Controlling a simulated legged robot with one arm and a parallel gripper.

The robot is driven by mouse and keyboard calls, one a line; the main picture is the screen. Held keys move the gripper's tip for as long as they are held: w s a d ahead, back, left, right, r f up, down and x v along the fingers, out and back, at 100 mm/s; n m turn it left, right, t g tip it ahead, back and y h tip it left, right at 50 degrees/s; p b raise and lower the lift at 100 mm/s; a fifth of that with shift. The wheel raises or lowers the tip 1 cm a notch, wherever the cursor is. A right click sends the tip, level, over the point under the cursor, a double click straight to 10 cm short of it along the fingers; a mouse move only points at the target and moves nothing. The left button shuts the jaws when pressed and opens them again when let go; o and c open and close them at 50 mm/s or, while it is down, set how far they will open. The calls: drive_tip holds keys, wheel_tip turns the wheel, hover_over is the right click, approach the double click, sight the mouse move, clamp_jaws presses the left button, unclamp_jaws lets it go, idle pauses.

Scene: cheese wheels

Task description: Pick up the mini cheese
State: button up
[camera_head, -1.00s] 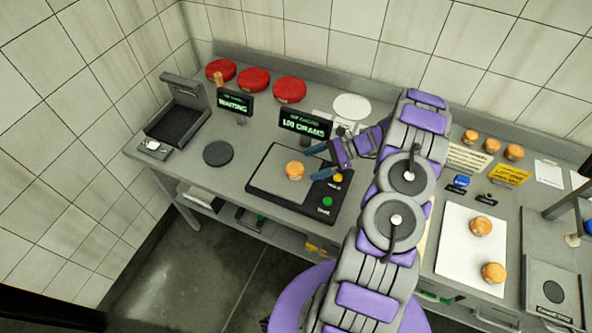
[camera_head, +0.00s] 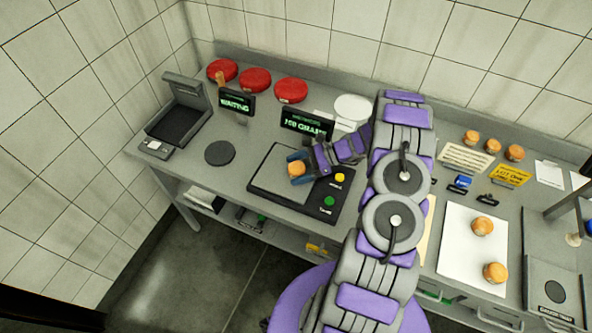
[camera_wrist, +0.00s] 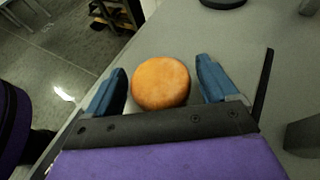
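The mini cheese (camera_head: 296,169) is a small round orange wheel on the scale's plate (camera_head: 270,178) in the head view. My gripper (camera_head: 297,169) is around it, with its blue fingers on either side. In the wrist view the cheese (camera_wrist: 160,83) lies between the two open fingers (camera_wrist: 160,88). A gap shows between the cheese and the right finger, and a narrower one at the left finger. The cheese looks close to the gripper's palm.
The scale's display (camera_head: 306,123) stands behind the plate, partly covered by my arm. Red cheese wheels (camera_head: 255,80) stand along the back wall. Two more orange cheeses (camera_head: 482,226) lie on a white sheet (camera_head: 460,247) at right. A dark disc (camera_head: 219,153) lies left of the scale.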

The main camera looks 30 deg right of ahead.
drive_tip(key=shift+d, duration=0.4)
drive_tip(key=c, duration=0.9)
drive_tip(key=shift+a, duration=0.2)
drive_tip(key=shift+c, duration=0.3)
